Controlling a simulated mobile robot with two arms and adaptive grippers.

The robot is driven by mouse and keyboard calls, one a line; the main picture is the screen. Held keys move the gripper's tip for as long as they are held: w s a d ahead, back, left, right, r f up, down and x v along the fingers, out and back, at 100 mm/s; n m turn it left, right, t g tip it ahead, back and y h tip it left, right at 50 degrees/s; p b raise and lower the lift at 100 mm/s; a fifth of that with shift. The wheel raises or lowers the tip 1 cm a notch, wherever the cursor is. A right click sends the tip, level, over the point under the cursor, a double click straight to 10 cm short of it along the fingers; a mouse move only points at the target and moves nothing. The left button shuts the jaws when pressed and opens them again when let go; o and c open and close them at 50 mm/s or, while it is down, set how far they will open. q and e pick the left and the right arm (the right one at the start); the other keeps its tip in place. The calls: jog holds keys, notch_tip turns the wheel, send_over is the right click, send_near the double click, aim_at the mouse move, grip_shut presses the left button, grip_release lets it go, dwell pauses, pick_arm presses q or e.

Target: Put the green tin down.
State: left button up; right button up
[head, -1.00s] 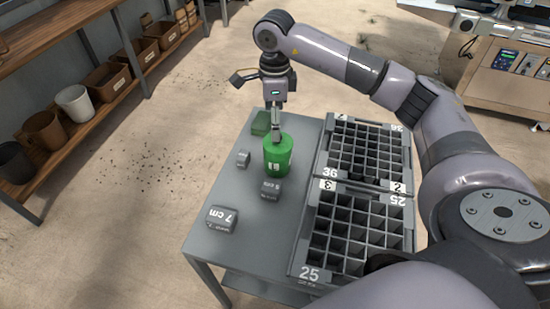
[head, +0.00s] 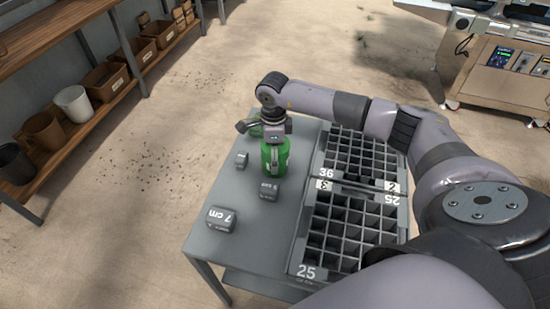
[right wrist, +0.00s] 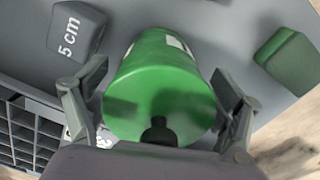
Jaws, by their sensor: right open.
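The green tin (head: 270,172) stands upright on the grey table (head: 215,190), left of the compartment trays. My right gripper (head: 275,145) is low over the tin from above and hides its top in the head view. In the right wrist view the tin (right wrist: 165,75) sits between the two spread fingers of the right gripper (right wrist: 158,85). Gaps show beside the tin, so the fingers look clear of it. My left gripper is in neither view.
A grey block marked 5 cm (right wrist: 72,32) is close to the tin. A 7 cm block (head: 222,219), a small grey block (head: 241,159) and a green block (head: 256,131) also stand on the table. Two compartment trays (head: 312,232) fill its right side.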

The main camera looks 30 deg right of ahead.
jog(key=shift+c, duration=0.2)
jog(key=shift+c, duration=1.3)
jog(key=c, duration=1.3)
notch_tip(320, 180, up, 20)
jog(key=b, duration=0.2)
jog(key=s+a+f+n, duration=0.2)
jog(key=s+a+n, duration=0.2)
jog(key=n, duration=0.4)
jog(key=s+a+f+n, duration=0.3)
jog(key=s+n, duration=0.3)
jog(key=n, duration=0.2)
jog(key=s+a+f+n, duration=0.3)
jog(key=s+a+n, duration=0.2)
jog(key=n, duration=0.3)
jog(key=shift+a, duration=0.55)
